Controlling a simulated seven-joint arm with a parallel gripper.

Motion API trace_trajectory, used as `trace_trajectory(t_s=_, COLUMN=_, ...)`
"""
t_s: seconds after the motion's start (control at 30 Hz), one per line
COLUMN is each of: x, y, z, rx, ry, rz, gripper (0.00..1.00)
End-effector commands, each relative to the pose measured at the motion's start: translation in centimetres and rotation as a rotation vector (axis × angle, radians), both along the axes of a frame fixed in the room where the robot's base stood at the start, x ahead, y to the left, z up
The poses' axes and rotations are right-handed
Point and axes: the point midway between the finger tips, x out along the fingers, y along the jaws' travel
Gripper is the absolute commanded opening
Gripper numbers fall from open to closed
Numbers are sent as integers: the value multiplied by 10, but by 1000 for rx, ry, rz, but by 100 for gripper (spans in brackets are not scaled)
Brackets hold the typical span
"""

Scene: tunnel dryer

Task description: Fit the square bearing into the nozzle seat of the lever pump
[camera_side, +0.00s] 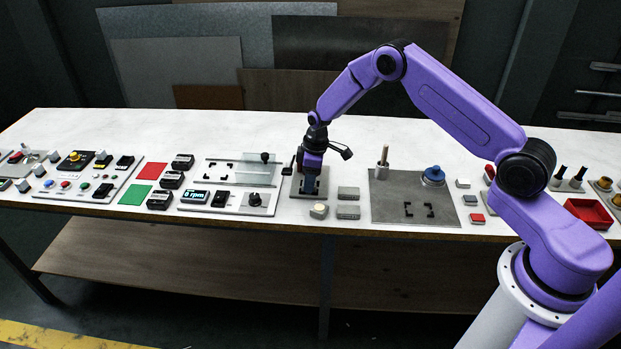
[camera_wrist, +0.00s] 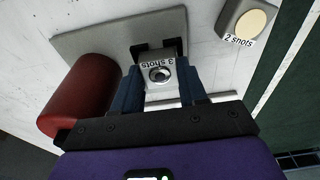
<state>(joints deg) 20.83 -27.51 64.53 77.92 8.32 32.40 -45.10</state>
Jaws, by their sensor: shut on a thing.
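My gripper (camera_side: 312,190) points down at the grey base plate (camera_side: 299,192) of what looks like the lever pump, left of the bench's middle. In the wrist view, my gripper's blue fingers (camera_wrist: 162,92) are shut on a pale square piece with a dark round hole, which I take for the square bearing (camera_wrist: 160,74). A "3 shots" label shows at its far edge. A black bracket-like part (camera_wrist: 143,48) stands just beyond it on the grey plate (camera_wrist: 97,40). The nozzle seat is hidden, and I cannot tell whether the bearing touches it.
A dark red cylinder (camera_wrist: 88,97) lies close left of the fingers in the wrist view. A "2 shots" block (camera_wrist: 233,17) with a cream button stands to the right. Grey blocks (camera_side: 348,193) and a larger grey plate (camera_side: 390,208) with a post stand right of my gripper.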

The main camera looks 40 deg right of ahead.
Motion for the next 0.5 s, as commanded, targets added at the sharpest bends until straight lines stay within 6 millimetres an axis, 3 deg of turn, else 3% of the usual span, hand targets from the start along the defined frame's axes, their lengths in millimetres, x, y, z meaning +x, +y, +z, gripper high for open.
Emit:
trace_trajectory(t_s=0.03, x=-2, y=1, z=-11, rx=-3, ry=-2, rz=2, gripper=3)
trace_trajectory(t_s=0.07, x=-3, y=1, z=-11, rx=-3, ry=0, rz=3, gripper=45)
trace_trajectory(t_s=0.13, x=-3, y=1, z=-11, rx=-3, ry=0, rz=3, gripper=67)
trace_trajectory(t_s=0.37, x=-3, y=1, z=-10, rx=-3, ry=1, rz=4, gripper=68)
trace_trajectory(t_s=0.5, x=-3, y=1, z=0, rx=-3, ry=0, rz=4, gripper=68)
